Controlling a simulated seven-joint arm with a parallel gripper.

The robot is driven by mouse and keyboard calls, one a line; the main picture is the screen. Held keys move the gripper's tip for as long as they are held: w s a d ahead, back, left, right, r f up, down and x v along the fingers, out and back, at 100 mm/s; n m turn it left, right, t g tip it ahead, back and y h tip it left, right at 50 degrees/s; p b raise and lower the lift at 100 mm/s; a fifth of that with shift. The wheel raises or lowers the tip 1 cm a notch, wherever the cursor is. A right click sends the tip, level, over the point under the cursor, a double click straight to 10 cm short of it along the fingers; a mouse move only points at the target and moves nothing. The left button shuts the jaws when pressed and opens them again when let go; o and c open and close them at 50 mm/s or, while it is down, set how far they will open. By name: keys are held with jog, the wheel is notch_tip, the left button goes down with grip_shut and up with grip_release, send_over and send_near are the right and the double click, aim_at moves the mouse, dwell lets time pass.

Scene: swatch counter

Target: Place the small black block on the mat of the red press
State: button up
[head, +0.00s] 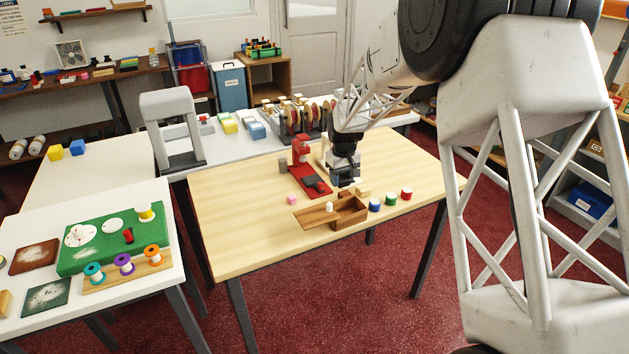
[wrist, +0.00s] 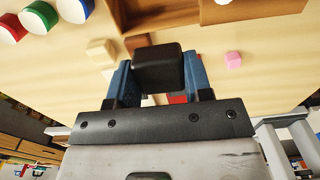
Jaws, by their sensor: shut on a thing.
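My gripper (head: 344,174) is over the wooden table, just right of the red press. In the wrist view my gripper (wrist: 158,72) is shut on the small black block (wrist: 158,64), with a blue finger on either side. The block is held above the table. The red press (head: 301,150) stands upright on a red base, with a dark mat (head: 314,184) on the base. The block and the mat are apart. In the wrist view only a bit of the red press (wrist: 177,99) shows behind the block; its mat is hidden there.
A pink cube (head: 292,200), tan block (head: 363,190) and blue (head: 375,205), green (head: 391,198) and red (head: 406,194) cylinders are near. The table's left part is clear.

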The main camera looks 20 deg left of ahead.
jog(key=r, duration=0.2)
send_over(312, 179)
jog(key=shift+f, duration=0.25)
jog(key=shift+f, duration=0.1)
jog(key=shift+f, duration=3.05)
jog(key=shift+f, duration=1.85)
jog(key=shift+f, duration=0.15)
jog(key=o, duration=0.9)
